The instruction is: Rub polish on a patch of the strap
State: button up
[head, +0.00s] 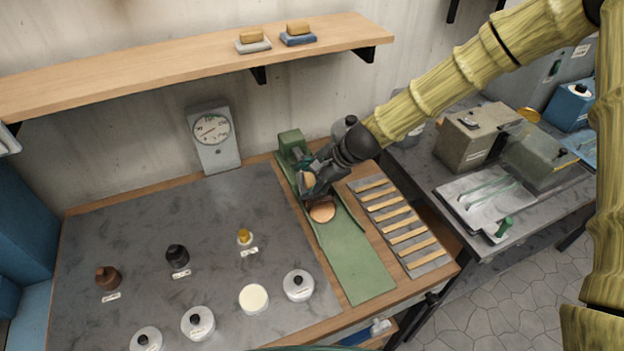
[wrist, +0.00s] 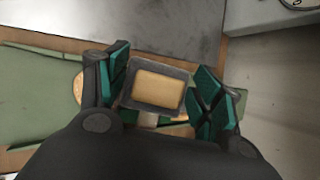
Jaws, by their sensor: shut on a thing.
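A long green strap (head: 362,262) lies along the right part of the bench, with a green block (head: 291,144) at its far end. A round tan patch (head: 322,211) shows on the strap; its edge also shows in the wrist view (wrist: 78,88). My gripper (head: 309,184) is over the strap, just beyond the patch. Its teal fingers are shut on a dark grey applicator with a tan block (wrist: 158,89). Whether the applicator touches the strap is hidden. An open tin with cream polish (head: 253,299) stands at the front of the bench.
Lidded tins (head: 298,285) and small bottles (head: 178,256) stand on the grey bench top (head: 222,225). A slatted rack (head: 400,222) lies right of the strap. A dial gauge (head: 212,134) stands at the wall. Two similar applicators (head: 298,34) sit on the shelf (head: 180,66).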

jog(key=shift+r, duration=0.1)
jog(key=shift+s+d+r+p, duration=0.1)
jog(key=shift+s+r+p, duration=0.3)
jog(key=shift+r+p, duration=0.4)
jog(key=shift+s+d+r+p, duration=0.15)
jog(key=shift+s+r+p, duration=0.3)
jog(key=shift+r, duration=0.5)
jog(key=shift+s+d+r+p, duration=0.1)
jog(key=shift+s+r+p, duration=0.2)
jog(key=shift+r+p, duration=0.5)
jog(key=shift+r, duration=0.1)
jog(key=r+p, duration=0.1)
jog(key=s+r+p, duration=0.1)
jog(key=shift+d+r, duration=0.15)
jog(key=shift+r, duration=0.25)
jog(key=shift+f, duration=0.15)
jog(key=shift+w+a+f+b, duration=0.15)
jog(key=shift+w+f+b, duration=0.4)
jog(key=shift+f, duration=0.5)
jog(key=shift+w+a+f+b, duration=0.15)
jog(key=shift+w+f+b, duration=0.15)
jog(key=shift+f+b, duration=0.6)
jog(key=shift+w+a+f+b, duration=0.15)
jog(key=shift+w+f+b, duration=0.3)
jog(key=shift+f, duration=0.8)
